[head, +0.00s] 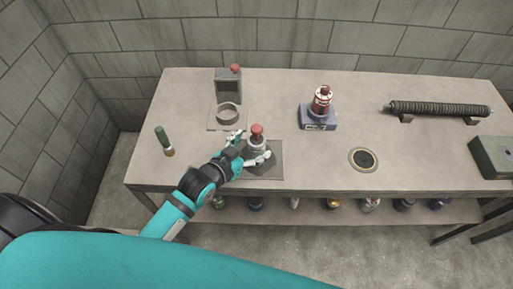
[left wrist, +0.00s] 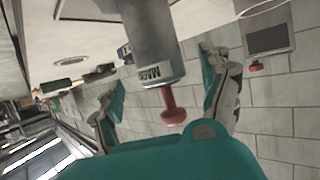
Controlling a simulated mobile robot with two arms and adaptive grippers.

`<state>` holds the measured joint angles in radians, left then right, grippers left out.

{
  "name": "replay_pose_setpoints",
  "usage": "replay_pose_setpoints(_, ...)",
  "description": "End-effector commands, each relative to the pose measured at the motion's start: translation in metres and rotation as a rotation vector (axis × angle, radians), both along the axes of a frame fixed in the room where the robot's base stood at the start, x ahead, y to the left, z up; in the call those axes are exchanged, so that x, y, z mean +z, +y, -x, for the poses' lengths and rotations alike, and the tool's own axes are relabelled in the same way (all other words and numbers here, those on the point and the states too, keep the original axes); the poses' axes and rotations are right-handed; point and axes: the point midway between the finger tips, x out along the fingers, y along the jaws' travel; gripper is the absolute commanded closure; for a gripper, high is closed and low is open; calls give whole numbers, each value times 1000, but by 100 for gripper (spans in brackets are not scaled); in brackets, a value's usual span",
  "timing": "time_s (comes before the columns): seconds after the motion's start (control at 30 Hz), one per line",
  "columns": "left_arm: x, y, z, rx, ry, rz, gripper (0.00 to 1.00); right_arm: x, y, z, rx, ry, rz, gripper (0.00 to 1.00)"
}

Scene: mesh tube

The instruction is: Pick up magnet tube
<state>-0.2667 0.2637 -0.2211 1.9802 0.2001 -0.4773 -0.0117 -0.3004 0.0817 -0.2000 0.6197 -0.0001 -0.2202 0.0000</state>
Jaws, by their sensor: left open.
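The magnet tube (head: 257,143) is a grey cylinder with a red knob on top, standing upright on a dark grey mat (head: 275,172) near the table's front edge. In the left wrist view the tube (left wrist: 150,45) shows large, with lettering starting "MAG" and its red knob. My left gripper (head: 250,147) is open, with one finger on each side of the tube. In the left wrist view the gripper (left wrist: 163,85) also shows its teal-padded fingers apart, with gaps to the tube. My right gripper is not in view.
A red-and-white tube (head: 322,98) stands in a blue-grey base (head: 318,120). A grey stand with a ring (head: 228,113) is behind my gripper. A green tube (head: 163,138) is at left. A ribbed rod (head: 440,108), round dark port (head: 364,159) and green box (head: 494,157) are to the right.

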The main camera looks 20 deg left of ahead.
Motion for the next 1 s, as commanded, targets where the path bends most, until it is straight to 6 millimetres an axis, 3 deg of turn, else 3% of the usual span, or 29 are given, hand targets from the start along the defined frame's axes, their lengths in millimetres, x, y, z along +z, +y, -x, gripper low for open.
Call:
replay_pose_setpoints(0.2, -11, -7, -26, 0, 0, 1, 20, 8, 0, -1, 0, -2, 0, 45)
replay_pose_setpoints(0.5, -14, -8, -29, 0, 0, 0, 21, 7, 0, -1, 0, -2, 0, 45)
replay_pose_setpoints(1.0, -14, -8, -29, 0, 0, 0, 87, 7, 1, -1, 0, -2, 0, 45)
